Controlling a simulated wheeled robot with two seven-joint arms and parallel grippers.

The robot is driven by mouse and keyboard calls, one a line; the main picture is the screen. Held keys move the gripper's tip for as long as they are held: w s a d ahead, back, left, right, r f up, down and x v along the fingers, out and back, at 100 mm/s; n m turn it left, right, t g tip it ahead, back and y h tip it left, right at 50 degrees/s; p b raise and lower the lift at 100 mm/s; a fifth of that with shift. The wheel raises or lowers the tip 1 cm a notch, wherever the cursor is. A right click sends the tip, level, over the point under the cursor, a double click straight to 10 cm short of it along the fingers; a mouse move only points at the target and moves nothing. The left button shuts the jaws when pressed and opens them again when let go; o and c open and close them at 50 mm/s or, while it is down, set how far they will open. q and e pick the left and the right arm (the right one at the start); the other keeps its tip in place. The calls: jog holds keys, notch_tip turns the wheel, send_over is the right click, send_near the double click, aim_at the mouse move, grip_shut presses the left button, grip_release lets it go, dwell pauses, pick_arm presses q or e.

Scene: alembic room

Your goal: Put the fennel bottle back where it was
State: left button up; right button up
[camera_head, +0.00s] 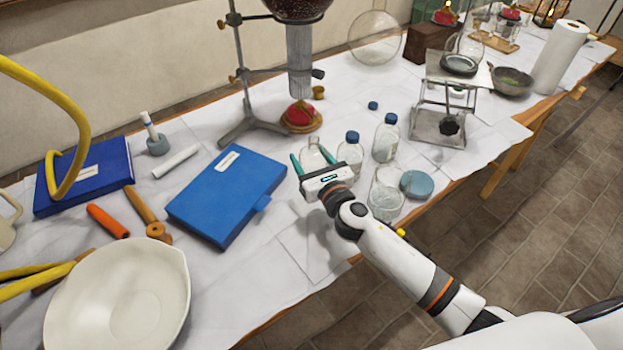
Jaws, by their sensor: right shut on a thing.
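My right gripper (310,157) reaches in from the lower right and is shut on a clear glass vessel (312,154), one finger on each side. The vessel is partly hidden by the gripper; no cap or label shows on it, so I cannot tell whether it is the fennel bottle. Two clear bottles with blue caps stand upright on the white cloth to its right: a nearer bottle (350,155) and a farther bottle (385,142). No name on them is readable. My left gripper is not in view.
A clear jar (385,198) and a blue-grey round lid (417,184) sit near the table's front edge. A small blue cap (373,105) lies behind the bottles. A blue box (226,190), stand (249,130) and lab jack (440,126) surround the area.

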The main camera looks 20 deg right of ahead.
jog(key=shift+f+b, duration=1)
jog(key=shift+f, duration=1.15)
jog(key=shift+f, duration=0.2)
jog(key=o, duration=1.2)
jog(key=shift+o, duration=0.2)
jog(key=shift+r, duration=0.1)
jog(key=shift+r, duration=0.25)
jog(key=s, duration=0.3)
jog(key=s+d, duration=0.1)
jog(key=s, duration=0.6)
jog(key=shift+s+d+f+b, duration=0.25)
jog(key=shift+s+d+b, duration=0.05)
jog(key=shift+b, duration=0.05)
jog(key=shift+s+d+r, duration=0.15)
jog(key=shift+s, duration=0.55)
